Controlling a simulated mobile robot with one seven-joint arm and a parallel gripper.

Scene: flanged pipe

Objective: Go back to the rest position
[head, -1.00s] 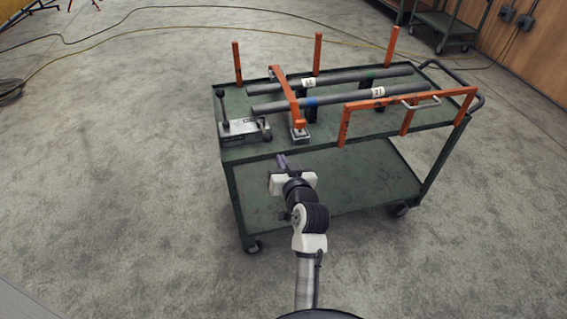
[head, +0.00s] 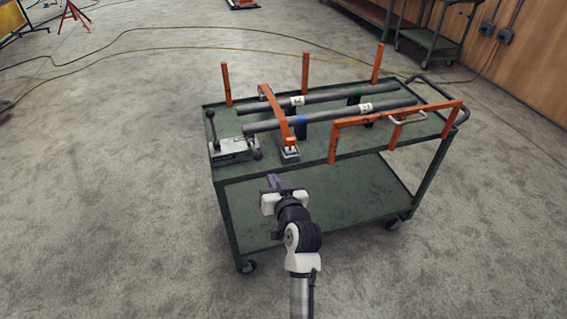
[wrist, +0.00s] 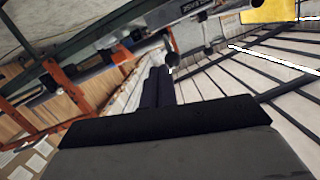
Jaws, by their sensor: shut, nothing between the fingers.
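My gripper (head: 272,183) is in front of the near edge of the green cart (head: 232,199), about level with the gap between its two shelves. Its fingers are together with nothing between them. They also show closed in the wrist view (wrist: 158,88). Two grey pipes lie on the cart's top shelf, the far one (head: 330,95) and the near one (head: 330,114). An orange bar (head: 275,105) crosses over them. My gripper is apart from the pipes and touches nothing that I can see.
A grey clamp-like tool with a lever (head: 233,150) sits at the top shelf's left end. Orange posts (head: 305,72) and an orange rail (head: 350,125) rise from the shelf edges. Cables (head: 150,33) cross the floor behind. The floor (head: 110,180) to the left is clear.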

